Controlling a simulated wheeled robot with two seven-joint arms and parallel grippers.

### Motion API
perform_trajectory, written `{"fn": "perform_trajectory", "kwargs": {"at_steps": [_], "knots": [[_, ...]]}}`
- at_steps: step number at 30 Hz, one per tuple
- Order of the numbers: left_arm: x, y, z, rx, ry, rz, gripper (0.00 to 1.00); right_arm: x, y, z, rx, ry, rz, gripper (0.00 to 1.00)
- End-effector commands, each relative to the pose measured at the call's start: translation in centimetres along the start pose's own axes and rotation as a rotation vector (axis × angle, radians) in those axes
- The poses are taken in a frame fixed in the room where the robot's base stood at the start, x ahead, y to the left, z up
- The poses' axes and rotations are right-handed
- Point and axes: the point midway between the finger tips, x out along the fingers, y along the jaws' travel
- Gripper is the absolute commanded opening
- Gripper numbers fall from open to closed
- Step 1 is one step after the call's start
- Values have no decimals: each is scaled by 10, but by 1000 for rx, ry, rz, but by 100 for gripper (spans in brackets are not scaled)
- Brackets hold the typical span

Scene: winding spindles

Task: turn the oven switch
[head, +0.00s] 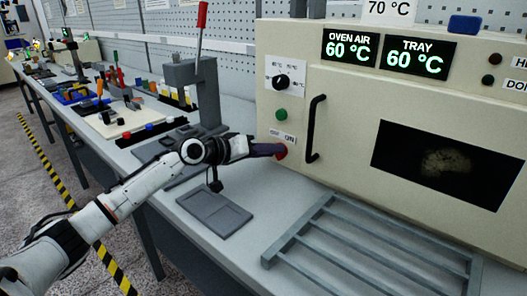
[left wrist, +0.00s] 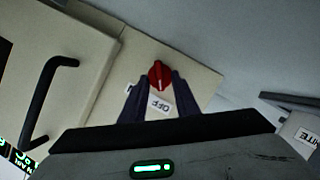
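The oven switch is a red knob (head: 281,154) low on the left of the beige oven's (head: 345,158) front, under a small white label. In the left wrist view the red knob (left wrist: 159,75) has a ridge running roughly up and down the picture, with a label reading OFF (left wrist: 159,104) below it. My left gripper (head: 272,150) reaches the knob from the left. In the left wrist view its two dark fingers (left wrist: 158,84) stand apart, one on each side of the knob; I cannot tell whether they touch it. My right gripper is not in view.
A black handle (head: 315,129) stands just right of the knob. A green button (head: 282,115) and black dial (head: 281,82) are above. A grey rack (head: 375,258) lies on the bench in front. A lever press (head: 207,92) stands behind my left arm.

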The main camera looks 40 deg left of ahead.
Motion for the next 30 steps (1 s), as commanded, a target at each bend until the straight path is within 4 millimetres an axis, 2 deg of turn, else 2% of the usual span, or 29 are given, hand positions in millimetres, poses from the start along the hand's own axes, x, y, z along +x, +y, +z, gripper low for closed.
{"fn": "perform_trajectory", "kwargs": {"at_steps": [5, 12, 18, 24, 30], "knots": [[-18, -2, 1, 3, -1, -4, 28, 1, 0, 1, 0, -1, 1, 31], [-57, -3, 3, 2, -4, -5, 28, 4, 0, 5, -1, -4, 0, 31], [-82, -1, 2, -2, -3, -2, 28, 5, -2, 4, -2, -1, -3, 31], [-97, -1, 2, -2, -3, -1, 28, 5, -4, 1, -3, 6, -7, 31], [-101, 0, 1, -1, -2, -1, 28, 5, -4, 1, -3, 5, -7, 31]]}}
